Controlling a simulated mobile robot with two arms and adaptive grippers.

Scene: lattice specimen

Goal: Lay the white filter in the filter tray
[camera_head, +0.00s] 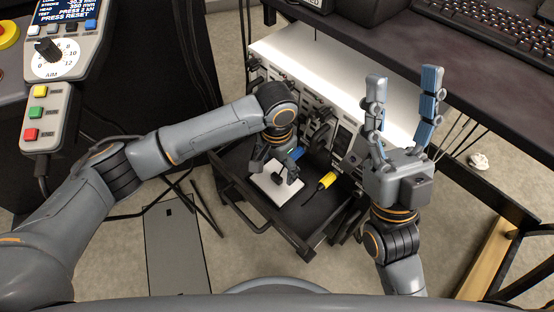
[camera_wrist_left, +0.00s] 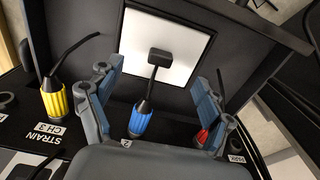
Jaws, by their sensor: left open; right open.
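A white square sheet (camera_head: 290,190), which looks like the white filter, lies on the dark pull-out tray (camera_head: 308,212). It also shows in the left wrist view (camera_wrist_left: 188,58), with a small dark block over its middle. I cannot tell whether the dark tray is the filter tray. My left gripper (camera_head: 277,166) is open above the sheet. In the left wrist view its fingers (camera_wrist_left: 157,78) stand either side of a blue plug (camera_wrist_left: 140,120), with nothing clearly gripped. My right gripper (camera_head: 404,80) is open and empty, fingers pointing up, right of the white-topped instrument.
A white-topped instrument (camera_head: 335,75) with a knobbed front stands behind the tray. A yellow plug (camera_head: 327,181) is beside the sheet. A red plug (camera_wrist_left: 202,137) also shows. A dark desk with a keyboard (camera_head: 500,30) is at right; a control panel (camera_head: 50,110) is at left.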

